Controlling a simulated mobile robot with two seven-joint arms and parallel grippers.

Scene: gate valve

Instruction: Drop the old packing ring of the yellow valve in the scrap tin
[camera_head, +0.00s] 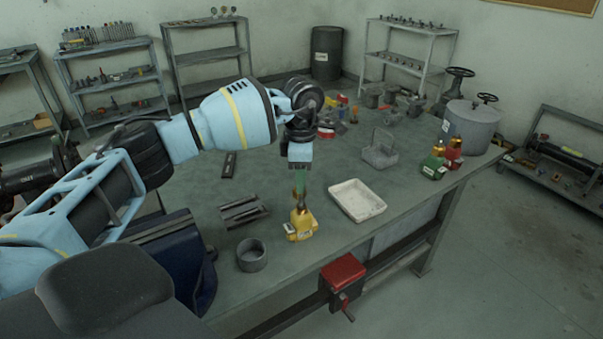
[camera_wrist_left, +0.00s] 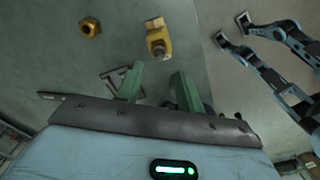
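The yellow valve (camera_head: 300,228) stands near the table's front edge, with a brass-coloured top. It also shows beyond my fingertips in the wrist view (camera_wrist_left: 157,42). My left gripper (camera_head: 299,184) points down above the valve. In the wrist view its two green fingers (camera_wrist_left: 158,85) are apart, with nothing visible between them. A round, open grey tin (camera_head: 252,256), likely the scrap tin, stands left of the valve. I cannot make out the old packing ring. My right gripper cannot be made out.
A slotted grey holder (camera_head: 243,211) lies left of the valve; a white tray (camera_head: 357,200) lies right. A brass hex nut (camera_wrist_left: 90,27) lies on the table.

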